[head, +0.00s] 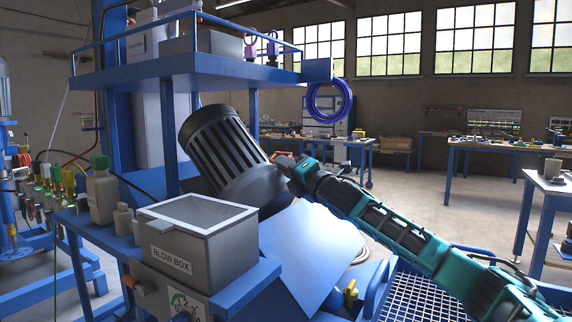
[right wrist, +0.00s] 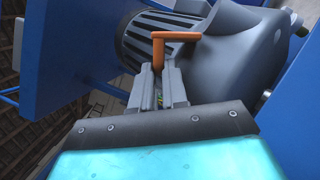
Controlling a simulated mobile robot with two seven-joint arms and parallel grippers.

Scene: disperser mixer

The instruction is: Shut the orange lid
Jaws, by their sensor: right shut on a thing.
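An orange bar bent at a right angle (right wrist: 176,36) shows in the right wrist view, in front of a grey housing (right wrist: 235,55). It is the only clearly orange part there; I cannot tell a wider orange lid. My right gripper (right wrist: 164,72) is shut on the bar's lower leg. In the head view the right gripper (head: 292,167) reaches from the right to the side of the tilted grey motor housing (head: 228,155). A small bit of orange (head: 278,155) shows beside the fingertips, mostly hidden by them. My left gripper is not in view.
A grey box labelled BLOW BOX (head: 187,255) stands at front left, with bottles (head: 102,190) behind it. A blue slanted panel (head: 310,245) lies below the right gripper. A blue shelf (head: 190,70) overhangs the motor. Open floor (head: 460,205) lies to the right.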

